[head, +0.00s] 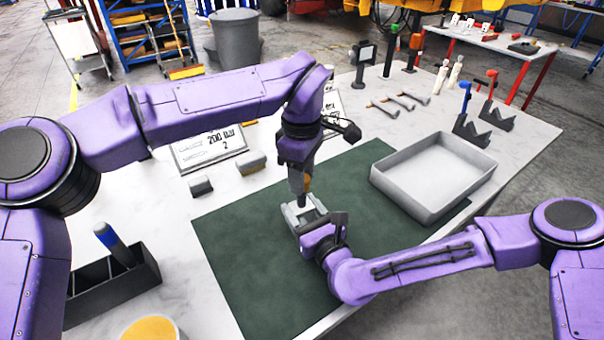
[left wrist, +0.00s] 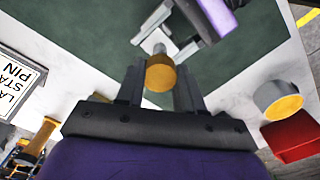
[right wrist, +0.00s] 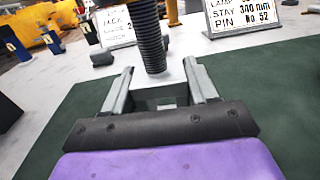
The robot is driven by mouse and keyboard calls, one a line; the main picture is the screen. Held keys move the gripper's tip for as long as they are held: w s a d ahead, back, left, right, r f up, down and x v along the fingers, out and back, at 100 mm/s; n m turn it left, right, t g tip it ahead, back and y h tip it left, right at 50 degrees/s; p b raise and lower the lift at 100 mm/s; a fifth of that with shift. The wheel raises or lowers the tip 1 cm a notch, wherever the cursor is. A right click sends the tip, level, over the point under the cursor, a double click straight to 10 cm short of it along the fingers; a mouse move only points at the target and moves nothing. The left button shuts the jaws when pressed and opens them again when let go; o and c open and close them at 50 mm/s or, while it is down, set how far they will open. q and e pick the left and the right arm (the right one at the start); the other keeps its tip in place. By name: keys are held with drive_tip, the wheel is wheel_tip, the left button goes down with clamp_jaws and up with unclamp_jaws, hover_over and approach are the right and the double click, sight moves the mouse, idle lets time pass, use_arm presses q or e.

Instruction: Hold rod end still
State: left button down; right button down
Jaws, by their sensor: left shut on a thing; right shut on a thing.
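A dark threaded rod (right wrist: 150,35) stands roughly upright in the right wrist view. In the left wrist view its brass-coloured end (left wrist: 160,72) sits between the fingers of my left gripper (left wrist: 158,85), which is shut on it. My right gripper (right wrist: 160,90) is low over the green mat, its fingers on either side of a small grey block, seemingly the rod end (right wrist: 160,103). In the head view the left gripper (head: 299,182) is directly above the right gripper (head: 306,214). Whether the rod is seated in the block is hidden.
A grey tray (head: 433,205) stands at right, partly on the green mat (head: 250,260). Sign cards (head: 210,148) and small grey blocks (head: 251,163) stand behind. A dark holder (head: 115,285) is at left. Notched black stands (head: 470,128) are at back right. The mat's front left is clear.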

use_arm(q)
drive_tip(key=m, duration=0.6)
drive_tip(key=shift+s+d, duration=0.1)
drive_tip(key=shift+s, duration=0.05)
drive_tip(key=m, duration=0.7)
drive_tip(key=shift+m, duration=0.4)
drive_tip(key=c, duration=0.7)
unclamp_jaws()
drive_tip(key=shift+r, duration=2.25)
drive_tip(key=shift+c, duration=0.5)
